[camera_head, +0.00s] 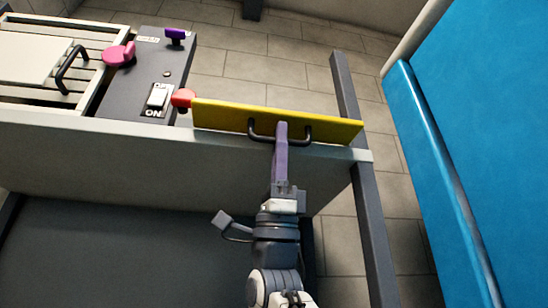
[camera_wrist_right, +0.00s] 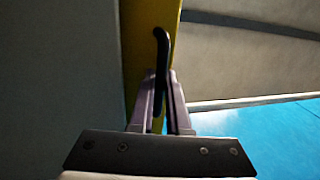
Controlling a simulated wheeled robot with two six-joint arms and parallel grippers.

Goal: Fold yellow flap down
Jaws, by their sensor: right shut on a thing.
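The yellow flap (camera_head: 225,114) is a long narrow panel at the right end of the bench in the head view. Its broad face with a dark bar handle (camera_head: 304,135) is turned toward me, so it stands on edge or steeply tilted. My right gripper (camera_head: 282,128) is shut on the handle near its middle. In the right wrist view, the handle (camera_wrist_right: 162,60) runs between the fingers of the right gripper (camera_wrist_right: 162,105), with the yellow flap (camera_wrist_right: 136,60) behind. My left gripper is not in view.
A dark panel holds an ON switch (camera_head: 157,97), a red knob (camera_head: 183,98), a pink knob (camera_head: 119,54) and a purple lever (camera_head: 175,35). A pale board with a dark handle (camera_head: 72,69) lies left. A blue surface (camera_head: 480,120) stands at the right. Tiled floor shows between.

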